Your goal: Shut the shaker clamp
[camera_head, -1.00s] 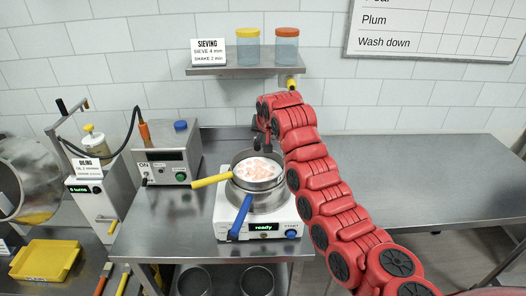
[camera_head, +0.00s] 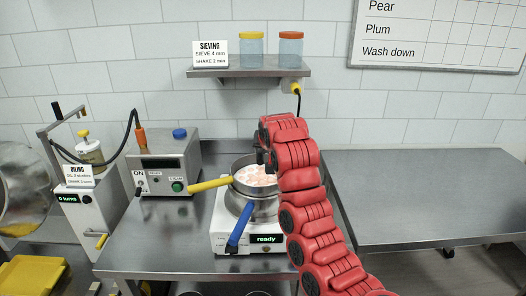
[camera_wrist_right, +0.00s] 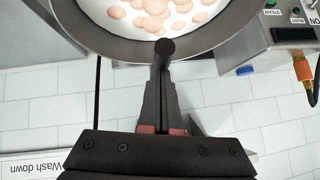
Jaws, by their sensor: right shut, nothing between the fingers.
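The shaker (camera_head: 226,228) is a white unit with a green "ready" display. On it sits a steel sieve pan (camera_head: 237,166) holding pale pink pieces, with a yellow handle (camera_head: 205,185) to the left. A blue handle (camera_head: 239,226) slants down at the front. My right gripper (camera_wrist_right: 164,85) is shut and empty, its tips at the pan's rim in the wrist view. A dark round knob (camera_wrist_right: 165,47), perhaps the clamp's, is at the fingertips; contact is unclear. The clamp cannot be made out in the head view. My right arm covers the pan's right side there. My left gripper is out of view.
A control box (camera_head: 165,165) with knobs stands left of the shaker, and an oiling unit (camera_head: 80,205) further left. A wall shelf (camera_head: 248,72) with two jars is above. The steel table (camera_head: 430,195) at right is clear.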

